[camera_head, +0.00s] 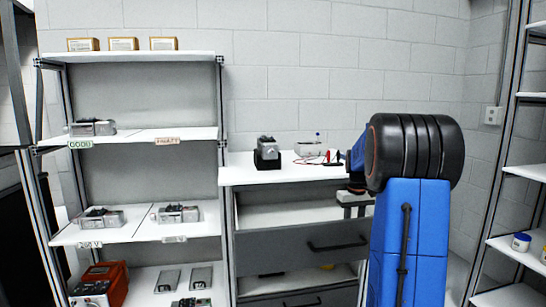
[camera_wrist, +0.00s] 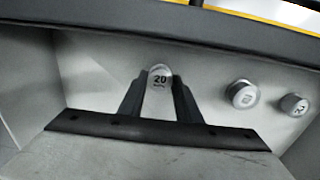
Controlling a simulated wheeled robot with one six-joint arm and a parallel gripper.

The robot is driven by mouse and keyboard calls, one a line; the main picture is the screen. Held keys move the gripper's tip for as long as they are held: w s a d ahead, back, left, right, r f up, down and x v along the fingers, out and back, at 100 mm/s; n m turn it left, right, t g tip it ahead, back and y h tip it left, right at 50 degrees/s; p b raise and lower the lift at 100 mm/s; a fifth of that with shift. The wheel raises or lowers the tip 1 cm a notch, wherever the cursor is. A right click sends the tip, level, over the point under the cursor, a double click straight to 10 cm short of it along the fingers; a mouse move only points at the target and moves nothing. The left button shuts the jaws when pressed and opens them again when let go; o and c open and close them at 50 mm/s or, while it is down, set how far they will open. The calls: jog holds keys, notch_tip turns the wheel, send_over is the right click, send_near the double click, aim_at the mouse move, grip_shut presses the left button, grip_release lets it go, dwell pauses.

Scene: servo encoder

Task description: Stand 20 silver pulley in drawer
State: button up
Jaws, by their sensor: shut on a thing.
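The silver pulley (camera_wrist: 160,76), marked 20 on its face, is pinched between the two dark fingers of my gripper (camera_wrist: 160,92) in the wrist view. It is inside the light grey drawer (camera_wrist: 90,75), close to a wall; I cannot tell whether it touches the floor. Two other silver round parts (camera_wrist: 243,94) and (camera_wrist: 294,105) stand to its right, apart from my gripper. In the head view the open drawer (camera_head: 318,246) is under the white worktop, and my gripper (camera_head: 355,198) is over its right part; the fingertips and pulley are hidden there.
The white worktop (camera_head: 245,176) holds a dark-based device (camera_head: 267,153) and a red tool (camera_head: 330,157) near my arm. A shelf unit (camera_head: 140,135) with grey devices stands left, another shelf (camera_head: 520,250) right. A second drawer (camera_head: 300,297) is below.

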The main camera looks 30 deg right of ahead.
jog(key=shift+f, duration=0.55)
jog(key=o, duration=1.1)
notch_tip(320, 180, up, 17)
jog(key=shift+r, duration=0.2)
jog(key=shift+a, duration=0.1)
jog(key=s+a+f+n+t, duration=0.1)
jog(key=s+a, duration=0.4)
jog(key=a, duration=0.7)
jog(key=s+a+f+n+t, duration=0.15)
jog(key=s+a, duration=0.45)
jog(key=a, duration=0.7)
jog(key=s+a+f+t, duration=0.2)
jog(key=s+a+f, duration=1.1)
jog(key=s, duration=0.3)
jog(key=shift+s+f+n, duration=0.15)
jog(key=shift+f+n, duration=0.2)
jog(key=shift+f, duration=0.4)
